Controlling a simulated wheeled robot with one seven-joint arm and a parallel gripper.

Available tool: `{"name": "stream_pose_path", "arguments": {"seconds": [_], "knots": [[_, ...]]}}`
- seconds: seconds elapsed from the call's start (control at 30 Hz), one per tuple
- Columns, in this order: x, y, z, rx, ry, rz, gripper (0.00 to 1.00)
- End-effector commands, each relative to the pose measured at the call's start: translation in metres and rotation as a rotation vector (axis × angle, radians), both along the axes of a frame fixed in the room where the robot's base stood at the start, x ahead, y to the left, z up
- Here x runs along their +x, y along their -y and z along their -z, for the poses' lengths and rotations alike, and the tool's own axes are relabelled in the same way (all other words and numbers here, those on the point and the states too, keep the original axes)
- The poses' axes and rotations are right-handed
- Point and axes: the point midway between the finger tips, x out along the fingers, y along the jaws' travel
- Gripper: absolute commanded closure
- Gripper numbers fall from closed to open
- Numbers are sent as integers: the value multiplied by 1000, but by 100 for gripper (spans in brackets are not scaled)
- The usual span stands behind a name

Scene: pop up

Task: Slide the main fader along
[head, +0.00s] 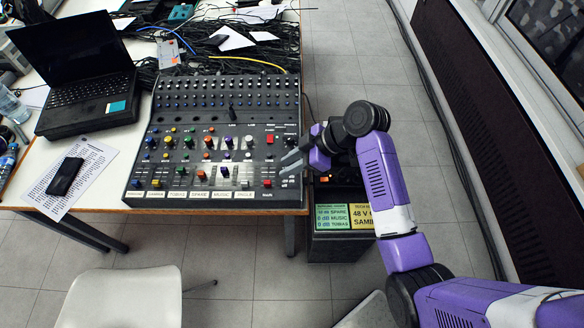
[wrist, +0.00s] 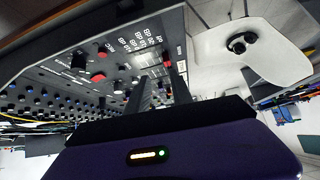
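The mixing desk (head: 215,115) lies on the table, with coloured knobs, buttons and a row of labelled channels. At its lower right corner a small red cap (head: 267,183) sits above the end label; I take it for the main fader, but the lettering is too small to be sure. My gripper (head: 286,163) reaches in from the right, above the desk's right edge. Its two grey fingers are apart, with nothing visible between them. In the wrist view my gripper (wrist: 157,84) shows two dark fingers over the panel. A small red part (wrist: 167,63) lies near the right fingertip; contact cannot be told.
A laptop (head: 75,60) and a phone (head: 65,176) on paper lie left of the desk. Tangled cables (head: 190,50) cover the table behind it. A black case with coloured labels (head: 332,218) stands below the table's right edge. A white chair (head: 125,298) stands in front.

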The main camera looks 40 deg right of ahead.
Motion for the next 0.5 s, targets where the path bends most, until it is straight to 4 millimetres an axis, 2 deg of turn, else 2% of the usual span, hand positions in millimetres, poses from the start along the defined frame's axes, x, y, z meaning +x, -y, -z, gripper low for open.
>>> {"name": "stream_pose_path", "arguments": {"seconds": [0.13,0.27,0.5], "knots": [[-11,-6,4,-17,-3,-82,73],[-7,-9,11,-20,1,-85,73],[4,-25,37,-21,0,-83,73]]}}
